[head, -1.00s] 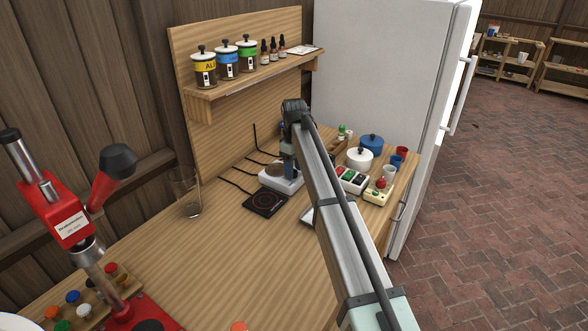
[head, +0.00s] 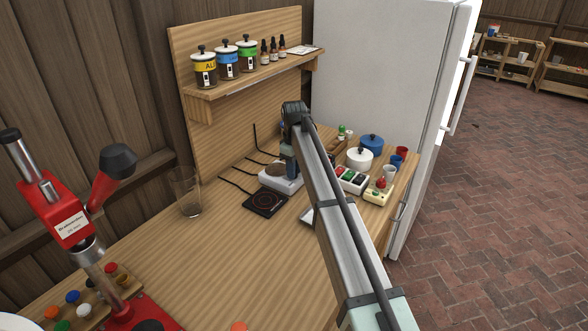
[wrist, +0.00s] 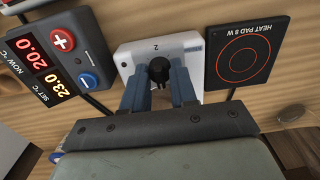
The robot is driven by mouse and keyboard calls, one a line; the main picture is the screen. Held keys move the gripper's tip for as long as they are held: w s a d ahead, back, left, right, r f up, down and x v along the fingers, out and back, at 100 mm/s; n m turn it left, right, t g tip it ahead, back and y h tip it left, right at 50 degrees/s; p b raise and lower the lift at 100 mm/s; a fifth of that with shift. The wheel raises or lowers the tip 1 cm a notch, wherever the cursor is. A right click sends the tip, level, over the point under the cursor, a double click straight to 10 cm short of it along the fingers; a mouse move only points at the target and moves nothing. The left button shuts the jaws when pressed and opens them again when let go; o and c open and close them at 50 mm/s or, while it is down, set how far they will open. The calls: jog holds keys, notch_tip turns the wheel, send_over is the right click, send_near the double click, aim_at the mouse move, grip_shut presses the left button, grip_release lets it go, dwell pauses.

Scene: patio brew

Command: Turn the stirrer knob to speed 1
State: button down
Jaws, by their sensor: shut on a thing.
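The stirrer (head: 284,180) is a white box with a grey round top plate, on the wooden counter in the head view. In the wrist view the stirrer body (wrist: 195,50) shows with a black knob (wrist: 158,69) on it and a "2" mark above the knob. My gripper (wrist: 160,82) has its two blue fingers on either side of the knob, shut on it. In the head view my arm comes in from the lower right, and my gripper (head: 289,165) is at the stirrer, partly hidden. The knob itself is hidden there, and I cannot read its setting.
A black heat pad (wrist: 248,56) lies right of the stirrer in the wrist view. A temperature controller (wrist: 50,45) with red digits is at the left. In the head view, a glass (head: 187,192), white pot (head: 360,158) and blue pot (head: 371,144) stand on the counter.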

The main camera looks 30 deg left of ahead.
jog(key=shift+m, duration=0.3)
jog(key=m, duration=0.3)
jog(key=shift+m, duration=0.3)
jog(key=m, duration=0.4)
jog(key=shift+m, duration=0.3)
jog(key=m, duration=0.4)
jog(key=shift+m, duration=2.5)
jog(key=c, duration=0.9)
grip_release()
